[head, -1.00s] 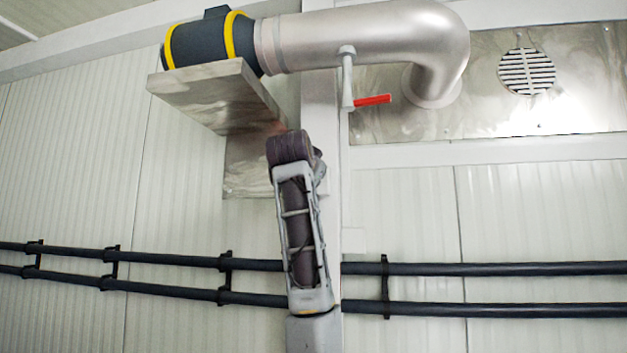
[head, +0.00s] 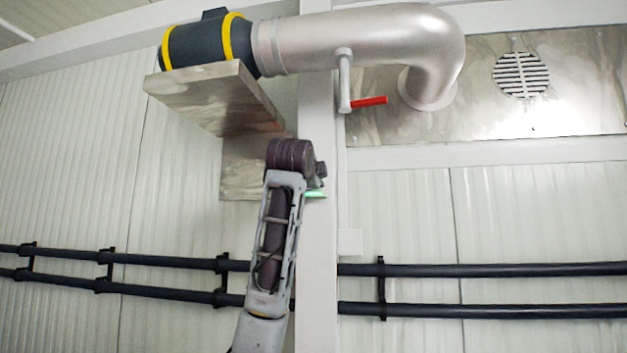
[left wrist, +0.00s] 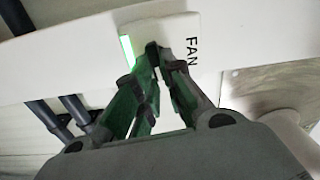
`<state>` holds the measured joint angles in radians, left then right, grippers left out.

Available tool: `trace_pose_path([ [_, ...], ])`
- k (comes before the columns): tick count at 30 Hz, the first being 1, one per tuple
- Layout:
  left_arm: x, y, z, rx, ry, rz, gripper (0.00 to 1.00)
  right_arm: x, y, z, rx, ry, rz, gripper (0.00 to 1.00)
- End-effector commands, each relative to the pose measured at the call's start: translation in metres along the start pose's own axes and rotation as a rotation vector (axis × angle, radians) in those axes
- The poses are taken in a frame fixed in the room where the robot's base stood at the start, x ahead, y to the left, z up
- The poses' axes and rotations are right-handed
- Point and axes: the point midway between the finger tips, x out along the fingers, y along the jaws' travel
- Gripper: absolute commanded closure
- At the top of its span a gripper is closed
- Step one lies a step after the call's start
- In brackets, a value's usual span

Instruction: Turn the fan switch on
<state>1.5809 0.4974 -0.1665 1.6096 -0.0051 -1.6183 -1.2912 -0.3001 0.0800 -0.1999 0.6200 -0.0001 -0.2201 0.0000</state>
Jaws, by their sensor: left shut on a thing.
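The fan switch (left wrist: 178,28) is a white box marked FAN on a white post in the left wrist view. A green light strip (left wrist: 127,50) glows along its edge and also shows in the head view (head: 316,194) beside my wrist. My left gripper (left wrist: 153,52) has its fingertips closed together at the front of the box, on a small dark part of the switch. The fingers hide most of that part, and green light falls on them. In the head view my left arm hides the fingers and most of the box. My right gripper is not in view.
A metal duct (head: 365,38) with a red-handled valve (head: 368,102) runs above. A metal shelf (head: 215,95) under the dark fan (head: 195,42) juts out above my wrist. Dark pipes (head: 480,270) cross the wall.

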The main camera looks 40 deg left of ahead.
Motion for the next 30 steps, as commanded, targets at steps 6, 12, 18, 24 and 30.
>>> trace_pose_path([
  [6, 0.0004, 0.0027, -0.0002, 0.099, -0.001, 0.004, 1.00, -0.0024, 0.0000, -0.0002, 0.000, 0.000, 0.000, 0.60],
  [12, 0.0003, 0.0039, -0.0012, 0.133, 0.001, 0.005, 1.00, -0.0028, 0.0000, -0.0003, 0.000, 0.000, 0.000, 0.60],
  [18, 0.0005, 0.0045, -0.0015, 0.137, 0.002, 0.006, 1.00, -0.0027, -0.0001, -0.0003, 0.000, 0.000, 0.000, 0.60],
  [24, 0.0006, 0.0048, -0.0016, 0.137, 0.002, 0.006, 0.84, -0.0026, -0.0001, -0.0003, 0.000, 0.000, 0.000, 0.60],
  [30, 0.0004, 0.0038, -0.0009, 0.135, 0.001, 0.004, 0.68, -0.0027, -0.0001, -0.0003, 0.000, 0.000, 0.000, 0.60],
])
